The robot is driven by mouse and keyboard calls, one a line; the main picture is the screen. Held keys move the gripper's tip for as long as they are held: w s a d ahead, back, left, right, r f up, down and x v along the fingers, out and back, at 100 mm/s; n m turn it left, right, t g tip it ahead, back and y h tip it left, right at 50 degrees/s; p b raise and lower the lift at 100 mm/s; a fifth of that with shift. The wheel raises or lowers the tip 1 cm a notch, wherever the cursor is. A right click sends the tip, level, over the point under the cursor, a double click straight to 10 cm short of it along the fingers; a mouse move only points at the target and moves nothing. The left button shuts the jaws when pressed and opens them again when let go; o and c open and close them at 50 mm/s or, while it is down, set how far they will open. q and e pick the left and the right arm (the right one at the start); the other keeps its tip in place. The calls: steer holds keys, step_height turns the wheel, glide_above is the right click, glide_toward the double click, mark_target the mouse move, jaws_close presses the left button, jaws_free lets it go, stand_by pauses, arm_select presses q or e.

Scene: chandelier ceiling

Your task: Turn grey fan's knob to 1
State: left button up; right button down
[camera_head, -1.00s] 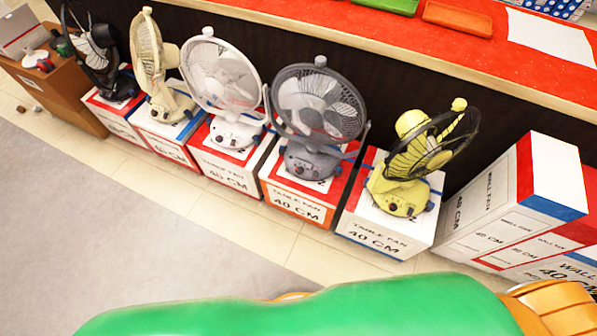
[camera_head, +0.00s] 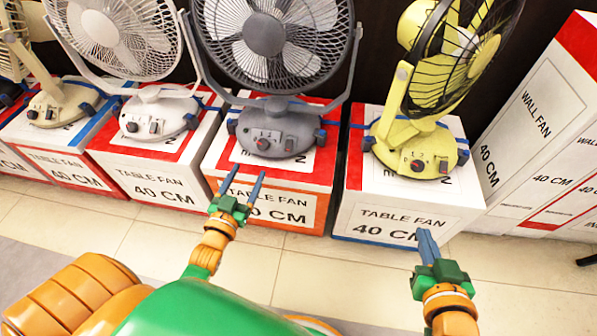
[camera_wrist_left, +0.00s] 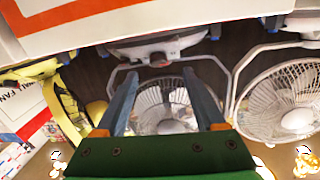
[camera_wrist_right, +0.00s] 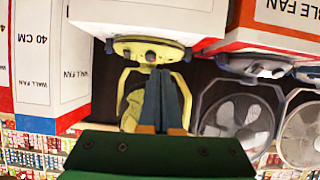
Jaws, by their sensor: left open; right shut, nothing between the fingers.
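The grey fan (camera_head: 268,40) stands on a red and white box in the middle of the head view, between a white fan and a yellow fan. Its grey base (camera_head: 290,130) has a dark knob (camera_head: 263,144) on its front. My left gripper (camera_head: 245,187) is open and empty, in front of and below this base, apart from it. The left wrist view shows the grey fan's cage (camera_wrist_left: 165,105) between the two fingers (camera_wrist_left: 162,100). My right gripper (camera_head: 428,243) is shut and empty, in front of the yellow fan's box. The grey fan also shows in the right wrist view (camera_wrist_right: 240,118).
The yellow fan (camera_head: 420,140) stands right of the grey one, the white fan (camera_head: 150,115) left of it. Each sits on a box. Tall wall fan boxes (camera_head: 545,120) stand at the right. The tiled floor (camera_head: 300,265) before the boxes is clear.

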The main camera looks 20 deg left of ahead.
mark_target(262, 147)
arm_select(q)
steer(key=w, duration=0.2)
steer(key=w+b, duration=0.1)
steer(key=shift+w+a+r, duration=0.1)
steer(key=shift+w+r, duration=0.15)
steer(key=shift+w, duration=0.15)
steer(key=w, duration=0.1)
steer(key=w+b, duration=0.1)
steer(key=w, duration=0.1)
steer(key=shift+w+a, duration=0.2)
steer(key=shift+w, duration=0.25)
jaws_close()
arm_select(e)
step_height(262, 147, up, 19)
steer(key=s+a+n+t+y, duration=0.1)
steer(key=t+y, duration=0.3)
steer(key=t, duration=0.7)
steer(key=shift+s+a, duration=0.35)
steer(key=shift+a, duration=0.05)
